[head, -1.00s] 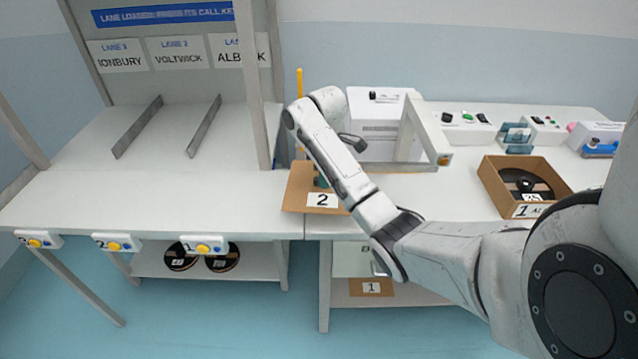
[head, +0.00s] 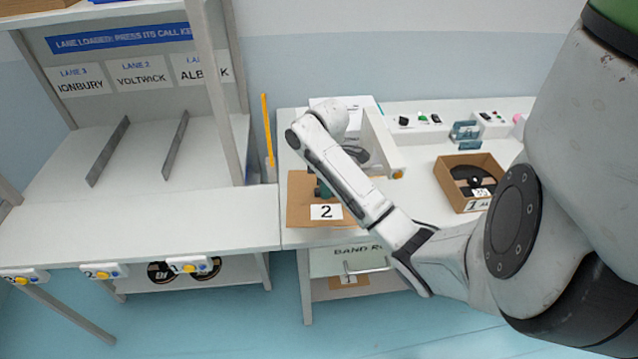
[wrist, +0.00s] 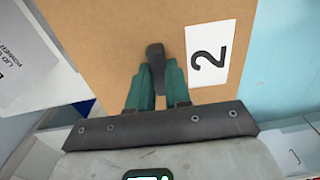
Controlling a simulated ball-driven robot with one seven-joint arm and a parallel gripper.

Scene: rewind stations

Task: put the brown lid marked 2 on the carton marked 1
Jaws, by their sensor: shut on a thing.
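The brown lid marked 2 (head: 300,212) is a flat square board with a white label, at the front left of the right-hand bench. My gripper (head: 322,190) is shut on the dark knob in its middle, and the arm partly hides it. In the wrist view the green fingertips (wrist: 157,78) pinch the knob and the lid (wrist: 110,40) fills much of the picture. I cannot tell its exact height over the bench. The carton marked 1 (head: 456,198) stands open to the right on the same bench, with a black reel (head: 468,178) inside. Lid and carton are apart.
A white machine with a frame (head: 378,140) stands behind the lid. Control boxes (head: 425,118) and a blue holder (head: 466,131) line the bench's back. A yellow post (head: 267,130) rises at left. Bench between lid and carton looks clear.

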